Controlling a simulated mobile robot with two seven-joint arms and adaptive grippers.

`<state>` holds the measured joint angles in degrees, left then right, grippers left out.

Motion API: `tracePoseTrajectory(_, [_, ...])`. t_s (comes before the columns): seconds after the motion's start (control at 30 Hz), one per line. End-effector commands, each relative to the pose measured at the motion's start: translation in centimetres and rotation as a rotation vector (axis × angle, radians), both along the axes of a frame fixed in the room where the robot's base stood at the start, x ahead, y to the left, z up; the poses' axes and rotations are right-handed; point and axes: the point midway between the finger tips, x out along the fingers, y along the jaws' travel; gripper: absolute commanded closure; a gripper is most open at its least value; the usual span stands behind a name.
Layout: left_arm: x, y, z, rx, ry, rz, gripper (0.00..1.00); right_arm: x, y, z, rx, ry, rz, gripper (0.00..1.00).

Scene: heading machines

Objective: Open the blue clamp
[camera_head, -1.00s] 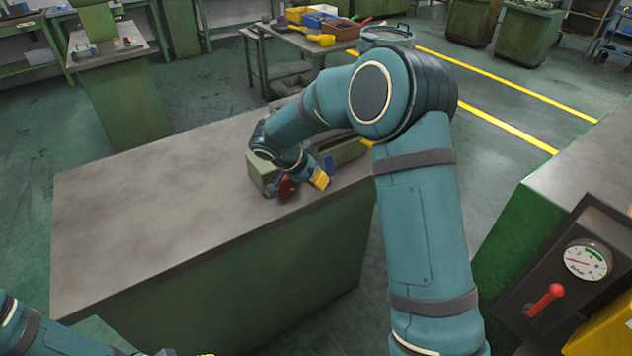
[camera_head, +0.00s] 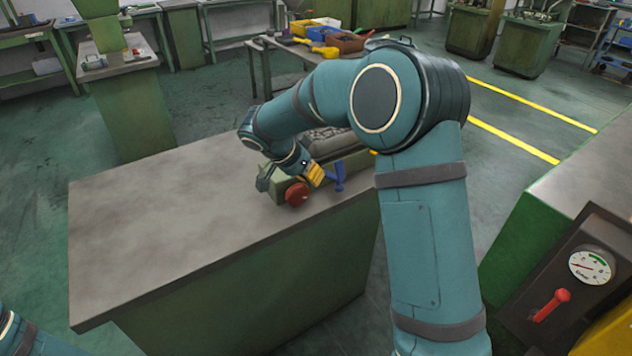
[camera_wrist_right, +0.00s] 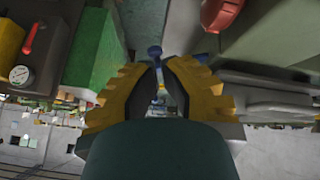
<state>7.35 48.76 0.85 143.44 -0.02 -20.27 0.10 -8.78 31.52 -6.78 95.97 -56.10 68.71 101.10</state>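The blue clamp (camera_head: 338,176) stands upright at the right end of a green fixture on the bench. In the right wrist view, a blue ball-ended lever (camera_wrist_right: 155,52) shows in the gap between my yellow fingers. My right gripper (camera_head: 315,174) is just left of the blue clamp in the head view, fingers toward it. In the right wrist view, its fingers (camera_wrist_right: 158,78) stand apart, with the lever seen between them; contact is not visible. My left arm shows only at the lower left corner; its gripper is out of view.
A round red knob (camera_head: 297,194) sits on the fixture just below my right gripper. The grey bench top (camera_head: 150,235) is clear to the left. A panel with a gauge (camera_head: 590,266) and red lever (camera_head: 553,304) stands at the right.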

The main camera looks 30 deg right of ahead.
Motion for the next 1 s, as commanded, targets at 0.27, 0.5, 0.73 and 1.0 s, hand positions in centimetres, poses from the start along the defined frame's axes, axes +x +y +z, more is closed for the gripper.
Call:
tracePoseTrajectory(0.27, [-0.2,-0.1,0.9,-0.001,0.003,-0.002,0.47,-0.9,2.7,4.2,-0.001,0.000,0.000,1.00])
tracePoseTrajectory(0.5, [-0.2,-0.1,1.1,-0.002,0.005,-0.003,0.47,-1.1,3.5,5.2,-0.005,0.024,0.023,1.00])
tracePoseTrajectory(0.73, [-0.3,-0.1,1.4,-0.002,0.006,-0.003,0.47,0.2,3.6,5.1,-0.039,0.272,0.309,1.00])
tracePoseTrajectory(1.0, [-0.3,-0.1,1.9,-0.002,0.008,-0.003,0.47,2.0,3.8,4.7,-0.051,0.714,0.782,1.00])
